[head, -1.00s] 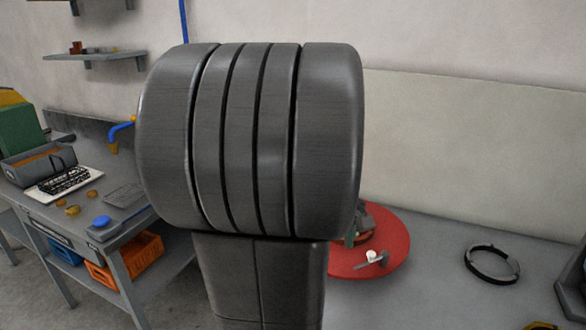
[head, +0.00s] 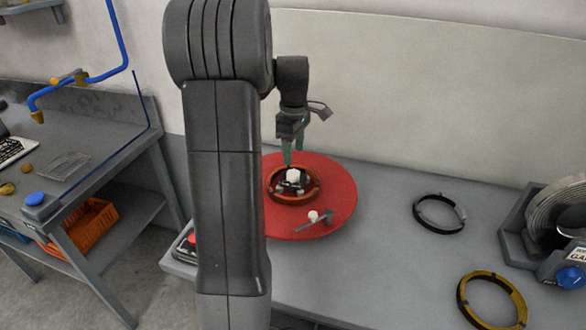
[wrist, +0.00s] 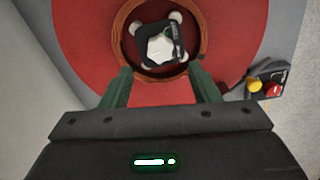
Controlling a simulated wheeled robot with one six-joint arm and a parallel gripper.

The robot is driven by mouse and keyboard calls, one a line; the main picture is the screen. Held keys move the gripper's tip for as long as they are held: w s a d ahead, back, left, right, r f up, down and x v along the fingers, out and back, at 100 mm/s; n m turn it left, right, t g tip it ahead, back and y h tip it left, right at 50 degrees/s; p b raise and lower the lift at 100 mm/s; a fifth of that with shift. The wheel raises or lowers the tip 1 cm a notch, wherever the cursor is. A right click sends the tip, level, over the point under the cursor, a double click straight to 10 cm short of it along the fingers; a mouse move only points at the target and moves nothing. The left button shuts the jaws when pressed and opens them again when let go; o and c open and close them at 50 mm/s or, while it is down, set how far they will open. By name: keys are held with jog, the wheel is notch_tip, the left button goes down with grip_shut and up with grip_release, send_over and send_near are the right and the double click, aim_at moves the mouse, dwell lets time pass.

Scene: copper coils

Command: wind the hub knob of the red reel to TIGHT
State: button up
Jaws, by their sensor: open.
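The red reel (head: 340,195) lies flat on the grey bench as a wide red disc, with a copper-brown ring (head: 312,193) around its hub. The hub knob (head: 293,176) is pale and many-sided, in the middle of that ring. In the wrist view the knob (wrist: 160,47) sits on a dark square plate with pale corner studs. My gripper (head: 293,158) points down above the hub with its green fingers apart. In the wrist view my gripper (wrist: 160,78) is open and empty, with the knob beyond the fingertips. I cannot read any TIGHT mark.
A small grey lever with a white knob (head: 314,216) lies at the disc's front. A black and grey ring (head: 440,213) and a yellow ring (head: 491,301) lie to the right. A box with yellow and red buttons (wrist: 268,86) is beside the disc. Bench between disc and rings is clear.

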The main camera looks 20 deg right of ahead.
aim_at(294, 172)
notch_tip(294, 172, down, 7)
jog(key=shift+f, duration=0.15)
jog(key=c, duration=1)
